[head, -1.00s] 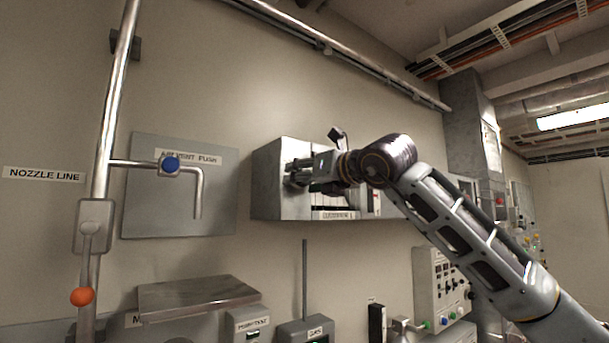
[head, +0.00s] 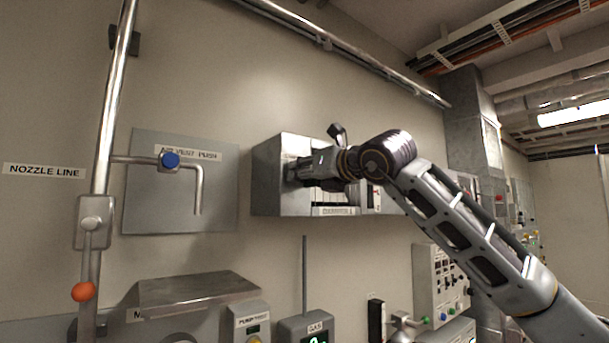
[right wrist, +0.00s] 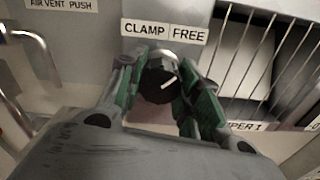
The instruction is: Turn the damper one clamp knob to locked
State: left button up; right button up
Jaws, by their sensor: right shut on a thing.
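The damper one clamp knob (right wrist: 160,82) is a round black knob with a white pointer line, on the grey damper box (head: 264,190) on the wall. The pointer is aimed to the upper right, towards the FREE label (right wrist: 188,36), which sits beside the CLAMP label (right wrist: 145,29). My right gripper (right wrist: 162,92) is shut on the knob, one green-padded finger on each side of it. In the head view my right gripper (head: 300,170) is at the left part of the box front and hides the knob. My left gripper is not in view.
Left of the box are the air vent push panel (head: 140,195) with a blue-knobbed pipe (head: 170,160), and a vertical pipe with an orange ball lever (head: 83,291). Barred slots (right wrist: 260,60) lie right of the knob. Control panels (head: 440,280) stand lower right.

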jog(key=n+b, duration=0.1)
jog(key=n, duration=0.3)
jog(key=shift+f+b, duration=0.1)
jog(key=shift+b, duration=0.2)
jog(key=n, duration=0.4)
jog(key=shift+b, duration=0.3)
jog(key=n, duration=0.4)
jog(key=shift+n, duration=0.4)
jog(key=n, duration=0.4)
jog(key=shift+n+p, duration=0.3)
jog(key=shift+n, duration=0.1)
jog(key=o, duration=1)
jog(key=shift+o, duration=0.2)
